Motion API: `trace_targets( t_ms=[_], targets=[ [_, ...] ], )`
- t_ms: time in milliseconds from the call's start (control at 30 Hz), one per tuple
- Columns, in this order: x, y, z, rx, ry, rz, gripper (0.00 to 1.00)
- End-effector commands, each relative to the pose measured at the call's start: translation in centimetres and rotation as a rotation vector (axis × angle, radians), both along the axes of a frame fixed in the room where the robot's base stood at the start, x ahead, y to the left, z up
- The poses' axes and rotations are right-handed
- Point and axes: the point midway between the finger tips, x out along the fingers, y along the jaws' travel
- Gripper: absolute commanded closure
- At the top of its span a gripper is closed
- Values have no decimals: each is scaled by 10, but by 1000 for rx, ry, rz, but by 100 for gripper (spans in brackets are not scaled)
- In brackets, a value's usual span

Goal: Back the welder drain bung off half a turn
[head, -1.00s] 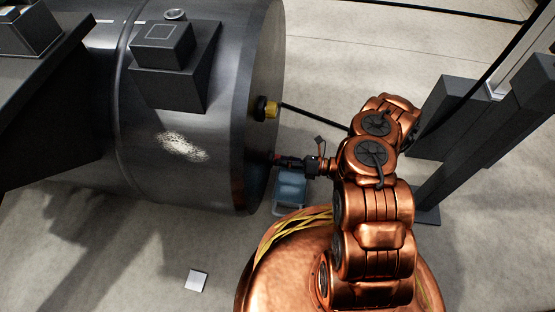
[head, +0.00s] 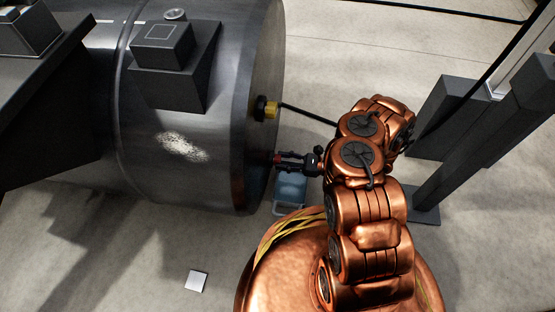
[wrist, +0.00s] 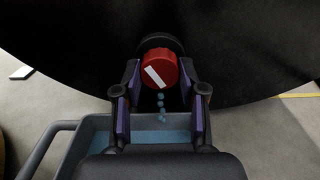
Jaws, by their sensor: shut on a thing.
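The red drain bung (wrist: 160,68) sits low on the dark end face of the tank (wrist: 245,50). A white stripe on it slants from upper left to lower right. My gripper (wrist: 160,74) is shut on the bung, one finger on each side. In the head view my gripper (head: 280,159) reaches the tank's end from the right, with a bit of the red bung (head: 276,159) showing at its tips. Pale blue drops (wrist: 161,104) fall below the bung. A blue-grey tray (wrist: 90,127) with bluish liquid stands under it, partly hidden by my gripper.
A yellow and black fitting (head: 268,108) with a dark hose (head: 308,115) is on the tank end above the bung. Dark posts (head: 445,115) stand at the right. A small pale square (head: 197,280) lies on open floor in front.

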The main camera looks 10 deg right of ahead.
Motion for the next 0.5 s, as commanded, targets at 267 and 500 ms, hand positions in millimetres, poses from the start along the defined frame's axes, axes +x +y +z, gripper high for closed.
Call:
trace_targets(
  t_ms=[267,500],
  targets=[
    [0,-1,-1,-54,-123,-2,90],
    [0,-1,-1,-152,-360,-1,90]
  ],
)
